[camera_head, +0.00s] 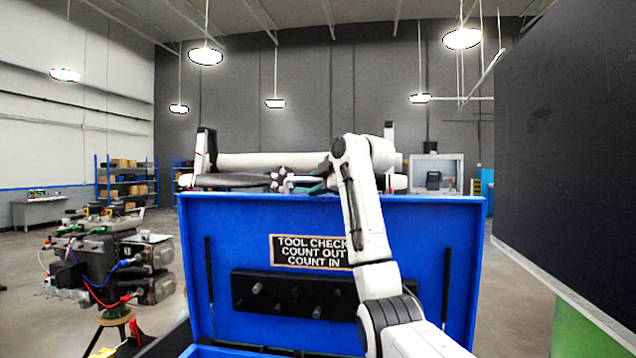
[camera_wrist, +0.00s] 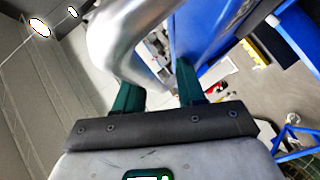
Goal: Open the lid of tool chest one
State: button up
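The blue tool chest lid (camera_head: 375,235) stands raised and upright in the head view, its inner face toward me. It carries a black rack and a sign reading "TOOL CHECK COUNT OUT COUNT IN". A strip of the chest body (camera_head: 215,352) shows at the bottom. My gripper (camera_head: 308,185) is at the lid's top edge, partly hidden behind my arm. In the wrist view, its green fingers (camera_wrist: 157,92) are apart. A curved silver bar (camera_wrist: 125,45) reaches toward the gap between them; I cannot tell whether it touches. The blue lid (camera_wrist: 215,35) lies just beyond the fingers.
An engine-like assembly on a stand (camera_head: 115,265) is at the left. A large dark panel (camera_head: 570,150) blocks the right side. A long white cylinder (camera_head: 270,162) lies behind the lid. Blue shelves (camera_head: 125,180) stand far back left. Open floor shows at both sides.

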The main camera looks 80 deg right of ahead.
jog(key=shift+a+r, duration=0.1)
jog(key=shift+r, duration=0.05)
jog(key=b+v, duration=0.4)
jog(key=v, duration=0.6)
jog(key=shift+s+a, duration=0.2)
jog(key=shift+s, duration=0.1)
jog(key=shift+r, duration=0.1)
